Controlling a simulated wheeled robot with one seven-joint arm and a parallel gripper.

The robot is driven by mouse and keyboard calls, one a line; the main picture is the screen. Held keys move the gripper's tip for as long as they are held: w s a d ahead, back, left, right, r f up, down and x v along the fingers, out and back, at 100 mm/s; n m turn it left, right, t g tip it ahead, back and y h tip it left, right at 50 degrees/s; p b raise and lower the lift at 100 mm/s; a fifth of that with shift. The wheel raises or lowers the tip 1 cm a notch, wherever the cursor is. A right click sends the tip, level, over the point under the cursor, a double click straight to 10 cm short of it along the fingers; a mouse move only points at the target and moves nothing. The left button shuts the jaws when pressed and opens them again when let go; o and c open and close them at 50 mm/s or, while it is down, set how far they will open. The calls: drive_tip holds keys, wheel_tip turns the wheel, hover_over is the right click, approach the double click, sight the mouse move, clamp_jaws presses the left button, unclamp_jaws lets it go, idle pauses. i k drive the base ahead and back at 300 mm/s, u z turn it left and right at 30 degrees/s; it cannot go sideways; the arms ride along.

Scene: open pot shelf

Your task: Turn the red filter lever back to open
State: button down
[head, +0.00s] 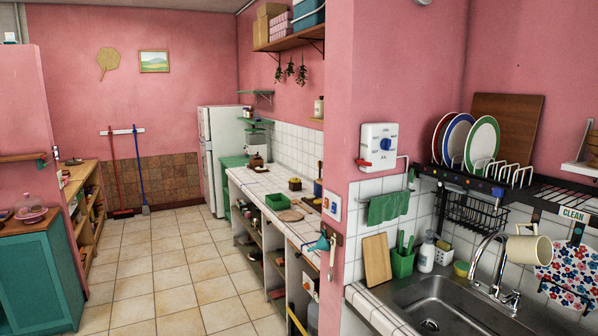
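A white filter box (379,147) is fixed to the pink wall above the tiles, left of the sink. It has a blue knob (386,144) on its front. A small red lever (363,163) sticks out at the box's lower left corner and looks roughly level, pointing left. A thin pipe (407,168) runs from the box's lower right side. The lever is too small here to tell its exact angle. My gripper is not in view, and nothing touches the lever.
The tiled floor (165,265) at left is clear.

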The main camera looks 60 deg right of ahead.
sight(360, 162)
drive_tip(key=i, duration=1.05)
drive_tip(key=z, duration=0.85)
drive_tip(key=i, duration=0.7)
drive_tip(key=z, duration=0.9)
